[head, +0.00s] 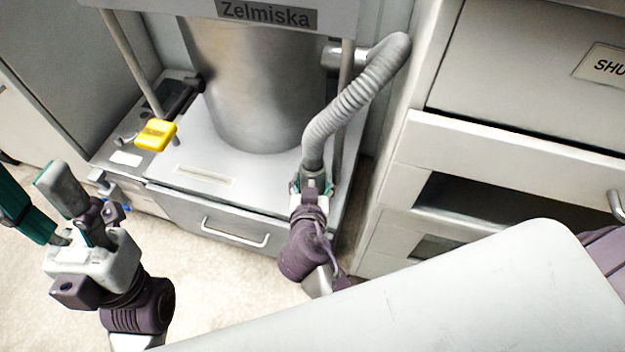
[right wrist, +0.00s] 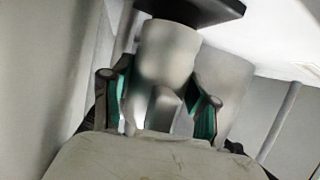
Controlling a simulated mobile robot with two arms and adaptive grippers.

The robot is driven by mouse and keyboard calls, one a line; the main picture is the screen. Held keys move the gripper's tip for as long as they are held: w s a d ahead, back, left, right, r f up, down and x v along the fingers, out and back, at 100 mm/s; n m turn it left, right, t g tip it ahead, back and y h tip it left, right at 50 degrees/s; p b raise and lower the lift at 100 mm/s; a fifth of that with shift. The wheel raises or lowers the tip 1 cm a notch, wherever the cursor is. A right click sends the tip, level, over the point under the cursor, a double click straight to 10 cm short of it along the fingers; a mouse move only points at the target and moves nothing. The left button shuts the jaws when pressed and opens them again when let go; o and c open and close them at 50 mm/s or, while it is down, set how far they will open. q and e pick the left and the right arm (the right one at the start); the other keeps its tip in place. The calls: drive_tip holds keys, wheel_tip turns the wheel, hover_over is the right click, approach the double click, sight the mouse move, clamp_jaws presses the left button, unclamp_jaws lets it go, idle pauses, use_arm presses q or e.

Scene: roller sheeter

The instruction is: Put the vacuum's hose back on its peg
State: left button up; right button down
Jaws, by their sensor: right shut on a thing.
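The vacuum's grey ribbed hose (head: 352,95) bends over at the upper right of the head view and hangs down to my right gripper (head: 312,184). That gripper is shut on the hose's lower end. In the right wrist view, its teal-padded fingers (right wrist: 165,100) close on a pale tapered hose end (right wrist: 166,50) with a dark flat piece above it. A short grey stub (head: 333,56) beside the drum meets the hose's upper part; I cannot tell whether it is the peg or a port. My left gripper (head: 30,180) is open and empty at the left, over the floor.
The vacuum's steel drum (head: 245,85) stands on a grey base with a drawer (head: 225,222). A cabinet with drawers (head: 480,160) stands close on the right. Thin posts flank the drum.

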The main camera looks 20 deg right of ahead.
sight(312, 160)
drive_tip(key=shift+f+b, duration=0.75)
drive_tip(key=shift+f, duration=0.05)
idle(0.4)
drive_tip(key=shift+c, duration=1.1)
unclamp_jaws()
drive_tip(key=shift+f, duration=0.15)
wheel_tip(312, 160, up, 11)
drive_tip(key=p, duration=0.9)
drive_tip(key=shift+f, duration=0.2)
